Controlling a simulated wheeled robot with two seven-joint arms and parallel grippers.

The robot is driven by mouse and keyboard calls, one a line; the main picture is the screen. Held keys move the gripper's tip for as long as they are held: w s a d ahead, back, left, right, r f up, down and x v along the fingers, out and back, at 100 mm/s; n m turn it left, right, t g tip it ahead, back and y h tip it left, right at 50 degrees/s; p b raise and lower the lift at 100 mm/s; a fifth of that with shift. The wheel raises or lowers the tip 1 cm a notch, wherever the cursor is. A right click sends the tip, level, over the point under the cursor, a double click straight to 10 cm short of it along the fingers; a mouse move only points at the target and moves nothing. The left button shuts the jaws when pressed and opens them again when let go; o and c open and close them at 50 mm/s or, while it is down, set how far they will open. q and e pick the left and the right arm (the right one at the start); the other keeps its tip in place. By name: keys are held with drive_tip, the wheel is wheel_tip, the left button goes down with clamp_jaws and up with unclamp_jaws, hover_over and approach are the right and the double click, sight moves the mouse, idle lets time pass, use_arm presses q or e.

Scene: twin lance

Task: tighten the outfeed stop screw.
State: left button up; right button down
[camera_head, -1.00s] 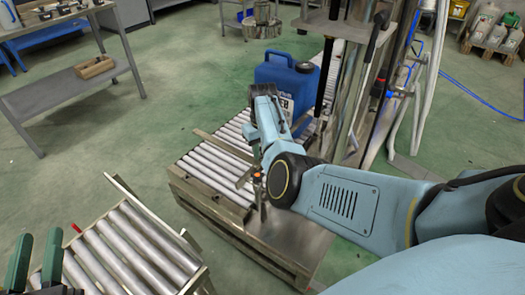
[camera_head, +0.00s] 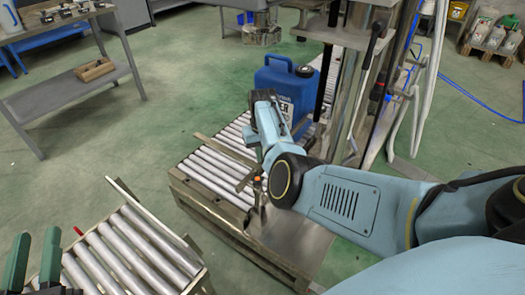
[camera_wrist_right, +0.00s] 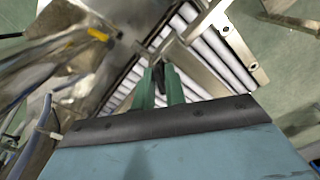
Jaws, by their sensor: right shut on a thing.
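My right gripper (camera_head: 258,180) reaches down to the near end of the outfeed roller conveyor (camera_head: 205,203), at a metal bar across the rollers. In the right wrist view its two green fingers (camera_wrist_right: 160,92) are close together on a small dark piece (camera_wrist_right: 160,76), seemingly the stop screw's handle. The screw itself is mostly hidden by the fingers. A small orange spot shows beside the gripper in the head view. My left gripper (camera_head: 34,262) is at the lower left, its green fingers apart and nothing seen between them.
A blue jug (camera_head: 287,88) stands on the conveyor just behind my right wrist. A second roller conveyor (camera_head: 122,255) lies at the lower left, with a floor gap between. A machine frame with posts and hoses rises at the right. A grey bench (camera_head: 75,85) stands far left.

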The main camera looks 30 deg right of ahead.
drive_tip(key=shift+s+m, duration=0.1)
drive_tip(key=shift+m, duration=0.5)
drive_tip(key=shift+f+m, duration=0.15)
drive_tip(key=shift+m, duration=0.35)
drive_tip(key=shift+a+m+p, duration=0.1)
drive_tip(key=shift+m+p, duration=0.55)
drive_tip(key=shift+m, duration=1.55)
drive_tip(key=shift+p, duration=0.3)
